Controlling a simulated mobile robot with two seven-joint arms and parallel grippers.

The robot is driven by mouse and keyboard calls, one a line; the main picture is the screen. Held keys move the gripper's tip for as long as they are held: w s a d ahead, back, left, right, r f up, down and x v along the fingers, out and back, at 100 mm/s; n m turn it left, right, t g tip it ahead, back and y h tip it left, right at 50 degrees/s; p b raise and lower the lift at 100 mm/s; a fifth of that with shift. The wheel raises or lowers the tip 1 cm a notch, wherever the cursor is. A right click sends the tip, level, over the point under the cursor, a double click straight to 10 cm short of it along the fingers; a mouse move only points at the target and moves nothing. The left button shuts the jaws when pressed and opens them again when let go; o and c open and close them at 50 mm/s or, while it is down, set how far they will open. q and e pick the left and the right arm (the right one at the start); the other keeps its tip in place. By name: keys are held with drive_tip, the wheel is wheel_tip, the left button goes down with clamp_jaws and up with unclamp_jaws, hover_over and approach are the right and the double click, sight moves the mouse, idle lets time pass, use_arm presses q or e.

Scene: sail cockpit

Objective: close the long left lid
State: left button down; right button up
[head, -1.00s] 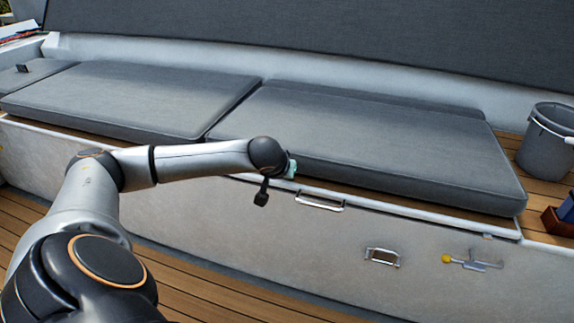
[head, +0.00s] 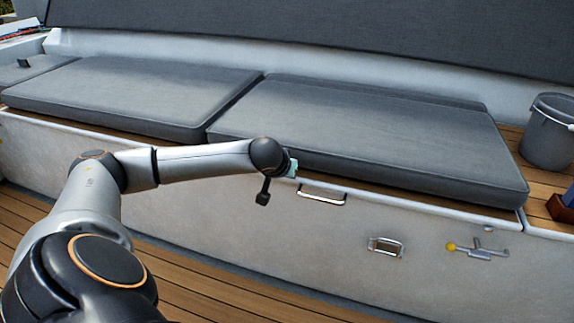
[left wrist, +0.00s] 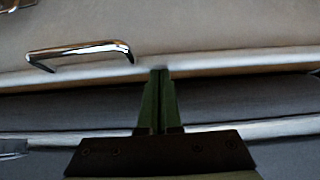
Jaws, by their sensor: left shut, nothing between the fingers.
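The long left lid (head: 420,205) carries two grey cushions, and its pale front edge runs along the bench. It looks low and about level with the bench front; I cannot tell if a thin gap is left. Its metal handle (head: 322,195) is on the front edge and also shows in the left wrist view (left wrist: 82,51). My left gripper (head: 291,168) is at the front edge, just left of the handle. Its fingers (left wrist: 160,78) are shut and empty, at or very near the edge; contact is unclear. My right gripper is not in view.
A latch plate (head: 385,246) and a yellow-knobbed lever (head: 478,251) are on the bench front (head: 300,235). A grey bucket (head: 548,135) and a brown box (head: 560,207) stand at the right. The wooden floor in front is clear.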

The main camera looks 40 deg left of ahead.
sight(288, 184)
use_arm(q)
drive_tip(key=f, duration=0.3)
drive_tip(key=shift+s+d, duration=0.25)
drive_tip(key=shift+s, duration=0.1)
drive_tip(key=shift+s+r+g, duration=0.1)
drive_tip(key=shift+r+g, duration=0.1)
drive_tip(key=shift+g, duration=0.1)
drive_tip(key=w+r+p+v, duration=0.1)
drive_tip(key=p+v, duration=0.4)
drive_tip(key=v, duration=0.8)
drive_tip(key=shift+s+a+r, duration=0.2)
drive_tip(key=shift+a+r, duration=0.1)
drive_tip(key=shift+r, duration=0.05)
